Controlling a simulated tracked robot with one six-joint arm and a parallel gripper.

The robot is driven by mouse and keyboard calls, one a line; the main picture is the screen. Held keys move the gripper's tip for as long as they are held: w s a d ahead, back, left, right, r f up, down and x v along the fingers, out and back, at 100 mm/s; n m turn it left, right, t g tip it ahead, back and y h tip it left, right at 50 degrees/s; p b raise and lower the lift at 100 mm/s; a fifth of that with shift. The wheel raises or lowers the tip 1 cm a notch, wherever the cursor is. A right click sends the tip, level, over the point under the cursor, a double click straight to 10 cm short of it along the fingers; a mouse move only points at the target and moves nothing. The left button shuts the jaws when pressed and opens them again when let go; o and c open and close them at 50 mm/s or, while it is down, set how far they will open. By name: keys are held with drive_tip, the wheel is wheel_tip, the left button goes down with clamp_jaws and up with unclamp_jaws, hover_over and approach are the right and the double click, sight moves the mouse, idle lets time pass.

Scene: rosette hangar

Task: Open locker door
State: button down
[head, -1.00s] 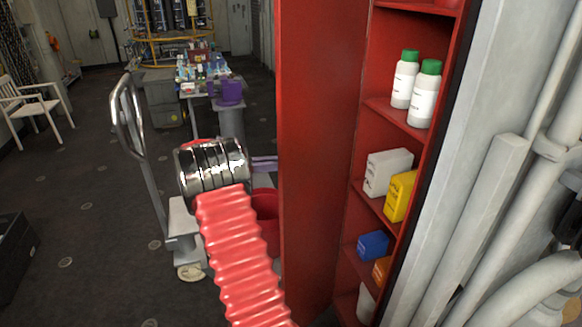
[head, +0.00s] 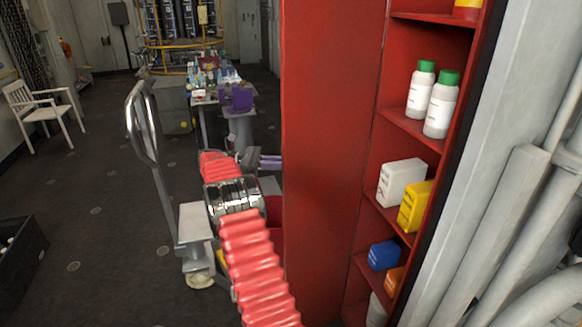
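The red locker (head: 392,142) stands at the right with its shelves in plain view. A tall red panel, which looks like its door (head: 322,170), stands swung out from the shelves, so the locker is open. My red ribbed arm with a shiny metal ring reaches forward on the near left side of the panel. My gripper (head: 270,162) shows at the arm's far end as two pale purple fingers close to the panel's left edge. Their tips are partly hidden by the panel, so I cannot tell whether they are open, shut or touching it.
White bottles with green caps (head: 432,100) and boxes (head: 402,183) stand on the locker shelves. A grey trolley (head: 196,235) is left of my arm. A cluttered table (head: 207,98) stands farther back. Pipes (head: 500,240) line the right wall. Dark floor at left is mostly clear.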

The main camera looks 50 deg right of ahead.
drive_tip(key=shift+d, duration=0.15)
drive_tip(key=c, duration=2.1)
unclamp_jaws()
drive_tip(key=shift+w, duration=0.1)
drive_tip(key=shift+r, duration=0.1)
